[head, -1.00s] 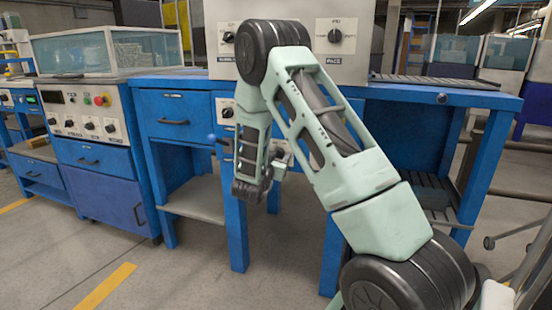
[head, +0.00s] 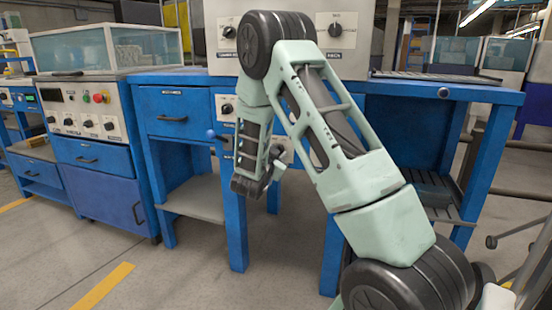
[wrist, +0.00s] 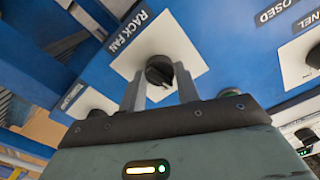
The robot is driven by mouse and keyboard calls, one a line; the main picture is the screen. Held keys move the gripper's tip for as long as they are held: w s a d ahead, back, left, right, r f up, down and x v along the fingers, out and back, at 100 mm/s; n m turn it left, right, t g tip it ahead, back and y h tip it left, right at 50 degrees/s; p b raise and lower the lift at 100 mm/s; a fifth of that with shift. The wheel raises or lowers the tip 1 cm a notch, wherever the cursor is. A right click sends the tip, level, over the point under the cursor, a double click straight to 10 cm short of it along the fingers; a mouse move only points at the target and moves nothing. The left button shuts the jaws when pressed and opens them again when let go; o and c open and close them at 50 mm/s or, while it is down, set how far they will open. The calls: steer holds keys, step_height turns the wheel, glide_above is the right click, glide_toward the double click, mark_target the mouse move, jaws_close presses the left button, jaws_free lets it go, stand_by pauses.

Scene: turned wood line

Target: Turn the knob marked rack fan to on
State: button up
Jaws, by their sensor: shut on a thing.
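The black knob (wrist: 159,71) marked RACK FAN sits on a white plate (wrist: 172,38) on a blue panel in the wrist view. My gripper (wrist: 161,85) is at this knob, with one finger on its left and one on its right, shut on it. The on mark and the knob's exact pointing direction cannot be made out. In the head view my arm hangs in front of the blue bench (head: 395,92), and its links hide the rack fan knob and the gripper's fingertips.
A second plate with a black knob (wrist: 97,113) is at lower left in the wrist view, and another knob (wrist: 315,56) is at right. In the head view, a control box (head: 85,112) with several knobs stands left. Open floor (head: 170,270) lies in front.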

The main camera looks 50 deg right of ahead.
steer(key=shift+f+m+b, duration=0.2)
steer(key=shift+m+b, duration=3.1)
steer(key=shift+m, duration=0.7)
steer(key=shift+r, duration=0.1)
steer(key=o, duration=1)
steer(key=p+v, duration=0.4)
steer(key=v, duration=1.3)
steer(key=shift+s+a, duration=0.15)
steer(key=shift+a, duration=0.1)
